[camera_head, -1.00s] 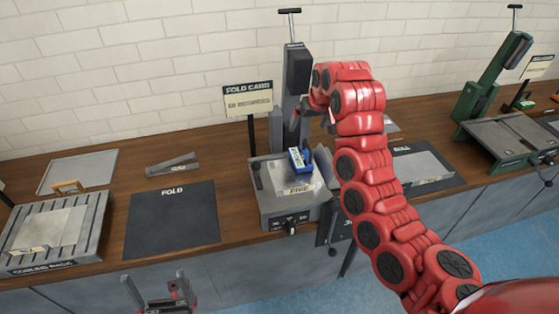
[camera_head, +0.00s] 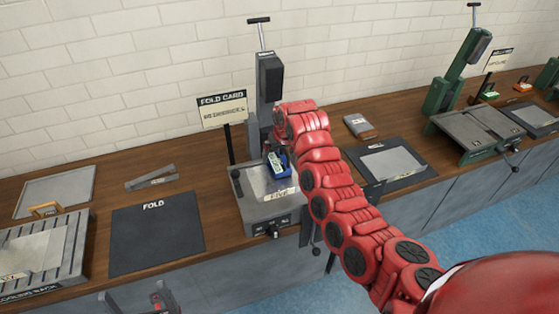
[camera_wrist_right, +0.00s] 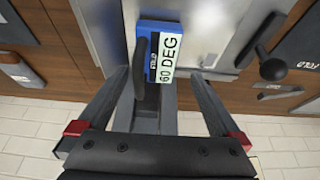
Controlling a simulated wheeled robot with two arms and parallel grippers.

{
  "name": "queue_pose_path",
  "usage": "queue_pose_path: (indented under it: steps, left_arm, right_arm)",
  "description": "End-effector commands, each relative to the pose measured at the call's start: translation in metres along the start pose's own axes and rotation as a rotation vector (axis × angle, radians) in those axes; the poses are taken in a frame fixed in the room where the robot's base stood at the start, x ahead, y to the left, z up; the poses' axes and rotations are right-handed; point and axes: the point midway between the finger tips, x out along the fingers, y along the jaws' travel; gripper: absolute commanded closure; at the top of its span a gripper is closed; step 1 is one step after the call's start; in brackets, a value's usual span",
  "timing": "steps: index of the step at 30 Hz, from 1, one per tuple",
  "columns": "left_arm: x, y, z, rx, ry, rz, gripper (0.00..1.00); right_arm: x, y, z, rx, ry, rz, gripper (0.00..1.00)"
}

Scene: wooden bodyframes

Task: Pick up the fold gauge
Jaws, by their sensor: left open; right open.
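A blue block labelled "60 DEG" (camera_wrist_right: 159,50), seemingly the fold gauge, has a white label and a dark handle-like part along one side. In the head view the blue block (camera_head: 275,163) is on the grey folding machine (camera_head: 262,212). In the wrist view my right gripper (camera_wrist_right: 160,78) is open, its two fingers pointing toward the block and spread on either side of its near end. I cannot tell whether they touch it. In the head view my red right arm hides most of that gripper. My left gripper (camera_head: 138,298) is open and empty at the bottom edge, in front of the bench.
The machine's column (camera_head: 268,85) and the fold card sign (camera_head: 222,108) stand behind the block. A dark FOLD mat (camera_head: 155,240), a grey angled piece (camera_head: 150,177) and a slotted rack (camera_head: 45,255) are left. A mat with a sheet (camera_head: 392,163) and a green machine (camera_head: 480,130) are right.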

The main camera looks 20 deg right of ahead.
Motion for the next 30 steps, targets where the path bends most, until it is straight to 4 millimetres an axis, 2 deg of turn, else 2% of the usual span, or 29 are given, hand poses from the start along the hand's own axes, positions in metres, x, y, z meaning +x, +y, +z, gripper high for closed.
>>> queue_pose_path:
  steps: [4, 9, 15, 25, 26, 30]
  left_arm:
    - [0.009, 0.0, -0.002, 0.0, 0.0, 0.0, 0.0]
    - [0.027, -0.001, -0.005, 0.0, 0.0, 0.0, 0.0]
    - [0.027, -0.001, -0.005, 0.0, 0.0, 0.0, 0.0]
    - [0.028, -0.001, -0.005, 0.0, 0.0, 0.0, 0.0]
    - [0.028, -0.001, -0.005, 0.0, 0.0, 0.0, 0.0]
    - [0.028, -0.001, -0.005, 0.0, 0.0, 0.0, 0.0]
  right_arm:
    - [0.006, 0.002, 0.001, 0.001, 0.0, 0.0, 0.0]
    - [0.028, 0.006, 0.01, 0.002, -0.005, 0.0, 0.0]
    - [0.048, 0.005, 0.009, -0.005, -0.001, 0.003, 0.0]
    - [0.053, 0.005, 0.009, 0.0, 0.003, 0.0, 0.0]
    - [0.053, 0.005, 0.009, 0.0, 0.003, 0.0, 0.02]
    - [0.053, 0.005, 0.009, 0.0, 0.003, 0.0, 0.27]
